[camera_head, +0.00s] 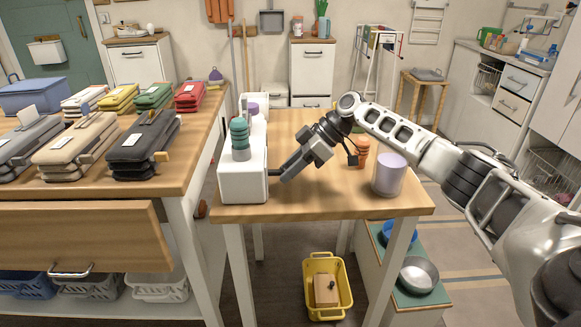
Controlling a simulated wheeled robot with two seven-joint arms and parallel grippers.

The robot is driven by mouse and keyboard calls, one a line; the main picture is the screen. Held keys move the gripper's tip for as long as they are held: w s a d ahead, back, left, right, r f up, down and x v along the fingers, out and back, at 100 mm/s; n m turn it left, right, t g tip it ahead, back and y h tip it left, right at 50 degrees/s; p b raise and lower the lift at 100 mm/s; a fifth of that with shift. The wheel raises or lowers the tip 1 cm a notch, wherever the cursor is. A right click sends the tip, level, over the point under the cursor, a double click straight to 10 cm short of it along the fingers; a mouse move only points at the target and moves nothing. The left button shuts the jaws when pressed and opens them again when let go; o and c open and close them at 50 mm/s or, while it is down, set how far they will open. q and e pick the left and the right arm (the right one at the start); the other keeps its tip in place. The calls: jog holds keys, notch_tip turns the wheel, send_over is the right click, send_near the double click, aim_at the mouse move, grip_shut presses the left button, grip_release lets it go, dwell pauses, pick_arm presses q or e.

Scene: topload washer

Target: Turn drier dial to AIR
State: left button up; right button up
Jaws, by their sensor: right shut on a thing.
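A white box-shaped unit (243,182) stands at the left edge of the small wooden table. A teal ribbed object (240,135) sits on its top. My right gripper (283,176) reaches in from the right, low over the table, with its fingertips at the right side of the unit. It is shut on a small dark part there, which looks like a dial or knob. The fingers cover most of this part, and no AIR mark or dial setting can be read. My left gripper is not in view.
A lilac cup (389,174) and an orange object (362,152) stand on the small table (330,198) near my right arm. Colourful folded bundles fill the left table (150,183), which has an open drawer (90,240). A yellow basket (327,284) is on the floor.

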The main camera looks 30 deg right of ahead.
jog(key=shift+w+f+m+g+y+b, duration=0.2)
jog(key=shift+m+g+y+b, duration=0.25)
jog(key=shift+g+b, duration=0.55)
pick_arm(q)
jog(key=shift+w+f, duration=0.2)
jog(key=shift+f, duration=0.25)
pick_arm(e)
jog(key=shift+y, duration=0.25)
jog(key=shift+m, duration=0.25)
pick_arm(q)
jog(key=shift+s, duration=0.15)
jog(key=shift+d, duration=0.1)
pick_arm(e)
jog(key=o, duration=0.9)
jog(key=shift+o, duration=0.2)
jog(key=shift+r, duration=0.1)
